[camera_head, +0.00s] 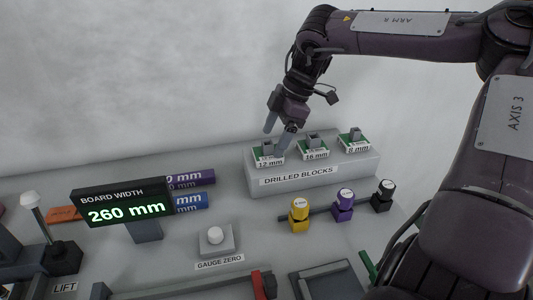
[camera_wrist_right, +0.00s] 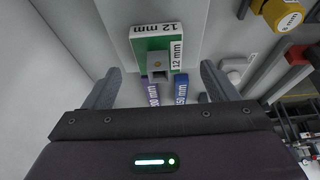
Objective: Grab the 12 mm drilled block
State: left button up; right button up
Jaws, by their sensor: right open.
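The 12 mm drilled block (camera_head: 267,149) is a small grey block on a green and white labelled holder, at the left end of the raised shelf marked DRILLED BLOCKS. In the right wrist view the grey block (camera_wrist_right: 158,66) stands on its green base, between my fingers and beyond their tips. My right gripper (camera_head: 277,138) is open, with its fingers just above and around the 12 mm spot; whether they touch the block I cannot tell. The wrist view shows the open right gripper (camera_wrist_right: 158,75) with nothing held. My left gripper is not in view.
The 16 mm block (camera_head: 313,142) and 8 mm block (camera_head: 354,134) stand to the right on the shelf (camera_head: 320,176). Yellow (camera_head: 299,212), purple (camera_head: 343,205) and black (camera_head: 382,196) knobs stand in front. A board width display (camera_head: 124,204) is at left.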

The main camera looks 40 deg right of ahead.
aim_at(267, 146)
jog(key=x, duration=0.4)
jog(key=shift+w+a, duration=0.1)
jog(key=shift+w, duration=0.15)
jog(key=shift+r, duration=0.1)
jog(key=c, duration=1.1)
